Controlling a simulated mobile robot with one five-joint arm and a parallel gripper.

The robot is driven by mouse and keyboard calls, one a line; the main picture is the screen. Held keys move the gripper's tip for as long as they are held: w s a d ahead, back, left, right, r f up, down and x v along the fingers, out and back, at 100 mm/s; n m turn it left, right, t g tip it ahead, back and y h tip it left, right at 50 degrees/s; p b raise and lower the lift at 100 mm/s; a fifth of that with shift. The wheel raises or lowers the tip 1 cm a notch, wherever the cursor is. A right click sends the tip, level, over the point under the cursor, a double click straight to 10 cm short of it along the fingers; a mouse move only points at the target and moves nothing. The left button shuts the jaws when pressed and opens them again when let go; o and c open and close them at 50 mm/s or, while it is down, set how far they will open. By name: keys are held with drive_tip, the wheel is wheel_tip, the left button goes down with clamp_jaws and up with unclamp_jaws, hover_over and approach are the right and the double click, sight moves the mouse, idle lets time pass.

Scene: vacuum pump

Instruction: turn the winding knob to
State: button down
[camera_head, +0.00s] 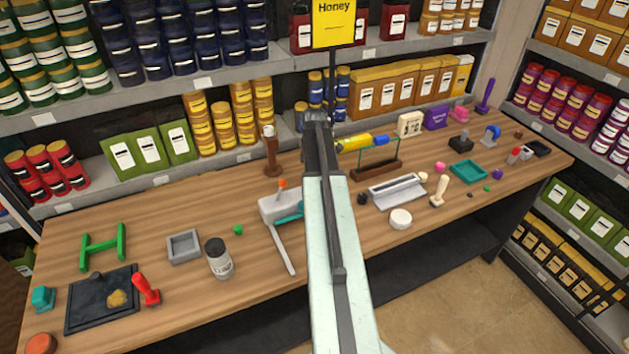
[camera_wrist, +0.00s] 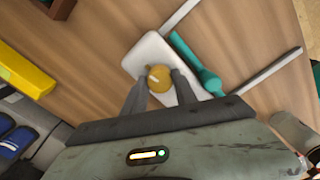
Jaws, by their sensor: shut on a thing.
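The winding knob (camera_wrist: 158,78) is a round yellow-orange knob with a pale mark on its top. It sits on a white device (camera_wrist: 153,52) with a teal handle (camera_wrist: 199,68) and two grey bars, seen from above in the wrist view. My gripper (camera_wrist: 160,82) is shut on the knob, one dark finger on each side. In the head view the white device (camera_head: 272,208) stands at the middle of the table, partly behind my arm. My fingers are hidden there.
A jar with a dark lid (camera_head: 219,259) stands left of the device. A brown pepper mill (camera_head: 271,150) is behind it, and a grey tray-like item (camera_head: 398,191) is to its right. Full shelves back the table.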

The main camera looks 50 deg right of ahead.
drive_tip(key=m, duration=0.5)
drive_tip(key=shift+m, duration=0.3)
drive_tip(key=m, duration=2.1)
drive_tip(key=shift+m, duration=0.4)
drive_tip(key=m, duration=1)
drive_tip(key=shift+m, duration=0.4)
drive_tip(key=m, duration=0.5)
drive_tip(key=shift+m, duration=0.3)
